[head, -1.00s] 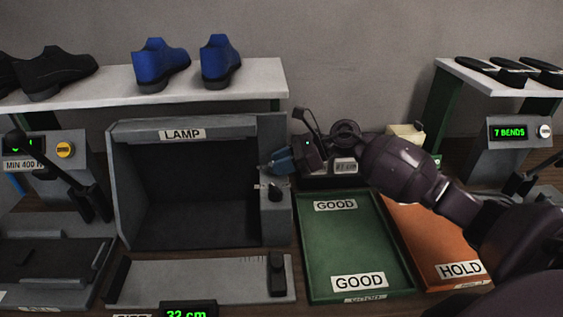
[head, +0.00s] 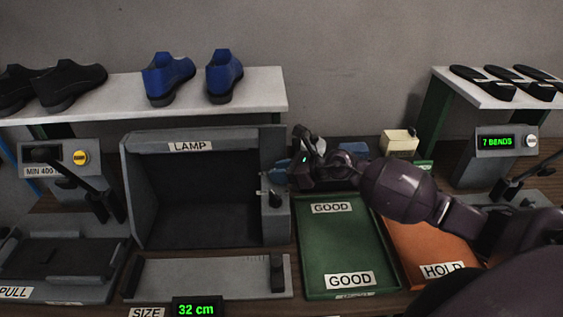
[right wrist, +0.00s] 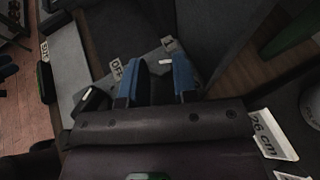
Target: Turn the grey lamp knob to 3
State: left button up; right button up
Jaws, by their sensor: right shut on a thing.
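The lamp box (head: 205,205), a grey open-fronted housing labelled LAMP, stands left of centre in the head view. A narrow control panel runs down its right side. My right gripper (head: 270,180) is at the top of this panel, its blue fingers pointing left. In the right wrist view the blue fingers (right wrist: 152,85) are shut on the grey lamp knob (right wrist: 158,68), mostly hidden between them. A white pointer mark shows there. An OFF label (right wrist: 117,70) lies beside it; the setting the knob points to is unclear. My left gripper is not in view.
A dark knob (head: 275,200) sits on the panel just below the gripper. A green GOOD tray (head: 340,240) and an orange HOLD tray (head: 425,245) lie to the right. A size gauge (head: 205,278) reading 32 cm is in front. Blue shoes (head: 225,78) stand on the shelf above.

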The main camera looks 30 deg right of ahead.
jog(key=shift+a+r+m+t+h+p, duration=0.1)
jog(key=shift+m+t+h+p, duration=0.5)
jog(key=shift+m, duration=0.2)
jog(key=shift+s+a+m+t+h, duration=0.1)
jog(key=shift+m+t+h, duration=0.2)
jog(key=shift+m+h, duration=0.1)
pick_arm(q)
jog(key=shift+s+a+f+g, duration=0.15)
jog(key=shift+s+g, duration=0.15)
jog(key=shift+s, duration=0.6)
pick_arm(e)
jog(key=shift+a+m+t+h, duration=0.1)
jog(key=shift+m+t+h, duration=0.2)
jog(key=shift+m+h, duration=0.3)
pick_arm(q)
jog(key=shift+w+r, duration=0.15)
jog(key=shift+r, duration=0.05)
pick_arm(e)
jog(key=shift+s+m+t+h, duration=0.1)
jog(key=shift+m+t+h, duration=0.3)
jog(key=shift+m+h, duration=0.4)
jog(key=o, duration=0.6)
jog(key=shift+o, duration=0.2)
pick_arm(q)
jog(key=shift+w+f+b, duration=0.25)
jog(key=shift+b, duration=0.35)
pick_arm(e)
jog(key=v, duration=1)
jog(key=shift+s+r, duration=0.2)
jog(key=shift+s, duration=0.15)
